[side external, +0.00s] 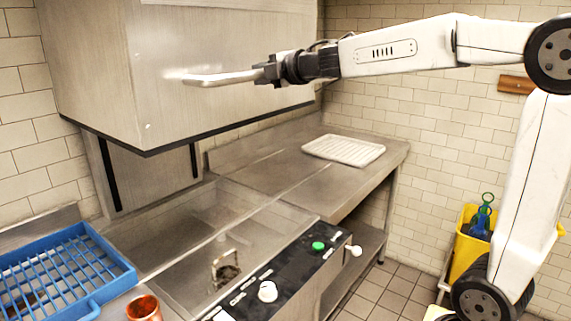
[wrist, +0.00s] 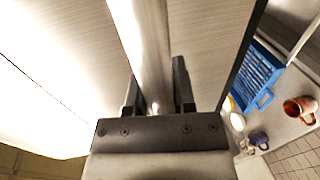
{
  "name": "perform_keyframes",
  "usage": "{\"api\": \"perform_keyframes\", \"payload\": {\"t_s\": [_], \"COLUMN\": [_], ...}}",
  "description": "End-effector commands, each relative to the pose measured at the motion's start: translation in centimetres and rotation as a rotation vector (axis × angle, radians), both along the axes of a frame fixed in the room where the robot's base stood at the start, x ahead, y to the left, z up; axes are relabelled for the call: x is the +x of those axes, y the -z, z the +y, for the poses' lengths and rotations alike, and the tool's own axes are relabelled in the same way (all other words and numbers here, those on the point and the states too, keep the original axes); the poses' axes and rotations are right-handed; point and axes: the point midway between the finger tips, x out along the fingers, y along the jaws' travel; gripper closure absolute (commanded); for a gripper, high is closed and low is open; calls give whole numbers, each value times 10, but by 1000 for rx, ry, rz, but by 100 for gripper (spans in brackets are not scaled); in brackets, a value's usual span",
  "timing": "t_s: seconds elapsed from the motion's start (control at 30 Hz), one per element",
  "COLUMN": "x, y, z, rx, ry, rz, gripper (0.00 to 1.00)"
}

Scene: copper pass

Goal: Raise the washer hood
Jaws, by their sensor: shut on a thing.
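The washer hood (side external: 195,60) is a large brushed-metal box. It stands raised above the wash basin (side external: 190,240), with a clear gap between its dark lower edge and the machine. Its bar handle (side external: 222,78) sticks out from the front face. My gripper (side external: 268,73) is shut on the handle near its right end. In the wrist view the handle (wrist: 140,40) runs between the two fingers (wrist: 157,90), and the hood's metal face (wrist: 210,40) fills most of the picture. The fingertips' exact contact with the bar is partly hidden.
A blue rack (side external: 65,270) and a copper mug (side external: 144,308) are at the lower left. A white tray (side external: 344,150) lies on the right counter. A control panel (side external: 285,270) with knobs and a green button runs along the front. A yellow bucket (side external: 468,250) stands at right.

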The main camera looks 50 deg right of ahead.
Motion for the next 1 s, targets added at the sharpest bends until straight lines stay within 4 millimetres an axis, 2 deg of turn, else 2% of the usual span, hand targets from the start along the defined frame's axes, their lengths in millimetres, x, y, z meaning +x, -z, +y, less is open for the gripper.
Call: {"api": "perform_keyframes", "payload": {"t_s": [0.5,0.53,0.6,0.63,1.0], "x": [0,0,0,0,-1], "y": [-5,-5,-5,-4,-4], "z": [0,0,0,0,0], "rx": [1,1,1,1,1], "ry": [1,1,1,1,0], "rz": [-3,-3,-2,-2,0], "gripper": [100,62,40,33,33]}}
